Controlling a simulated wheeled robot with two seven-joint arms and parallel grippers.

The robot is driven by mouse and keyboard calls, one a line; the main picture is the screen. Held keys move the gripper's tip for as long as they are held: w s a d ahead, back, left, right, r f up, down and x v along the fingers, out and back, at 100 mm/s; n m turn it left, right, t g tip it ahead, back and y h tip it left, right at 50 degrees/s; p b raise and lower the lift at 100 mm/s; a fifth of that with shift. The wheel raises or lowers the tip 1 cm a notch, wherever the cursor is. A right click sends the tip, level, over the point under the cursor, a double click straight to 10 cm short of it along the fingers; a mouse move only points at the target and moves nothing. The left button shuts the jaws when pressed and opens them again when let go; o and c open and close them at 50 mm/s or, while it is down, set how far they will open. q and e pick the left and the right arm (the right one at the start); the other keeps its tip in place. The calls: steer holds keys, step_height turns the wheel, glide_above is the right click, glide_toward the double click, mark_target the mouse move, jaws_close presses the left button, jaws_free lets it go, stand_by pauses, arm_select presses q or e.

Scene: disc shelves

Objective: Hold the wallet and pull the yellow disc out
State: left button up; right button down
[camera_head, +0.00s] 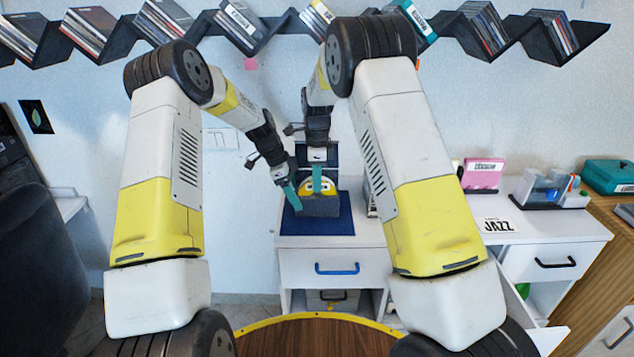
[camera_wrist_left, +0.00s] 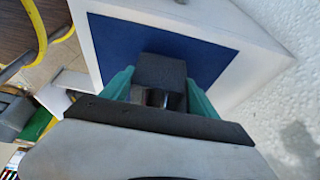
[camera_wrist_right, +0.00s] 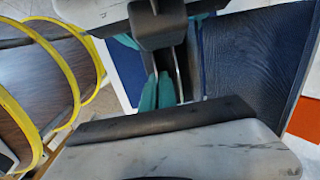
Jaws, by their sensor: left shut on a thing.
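The dark grey wallet (camera_head: 320,208) stands on a blue mat (camera_head: 338,226) on the white desk. The yellow disc (camera_head: 305,188) shows above its top edge, partly hidden by my right fingers. My left gripper (camera_head: 291,197) is at the wallet's left end. In the left wrist view, its teal fingers lie on both sides of the dark wallet (camera_wrist_left: 160,75). My right gripper (camera_head: 317,180) points down from above at the disc. In the right wrist view its teal fingers (camera_wrist_right: 158,92) are close together; whether they touch the disc is unclear.
A dark upright panel (camera_head: 331,152) stands behind the wallet. A JAZZ card (camera_head: 497,225) and a pink case (camera_head: 482,174) are on the desk to the right. A drawer with a blue handle (camera_head: 337,268) is below the mat. Zigzag disc shelves (camera_head: 262,30) line the wall above.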

steer(key=shift+r, duration=0.1)
steer(key=shift+r, duration=3.5)
arm_select(q)
steer(key=shift+d, duration=0.1)
arm_select(e)
steer(key=shift+a+r, duration=0.15)
steer(key=shift+r, duration=1.35)
arm_select(q)
steer(key=o, duration=1.5)
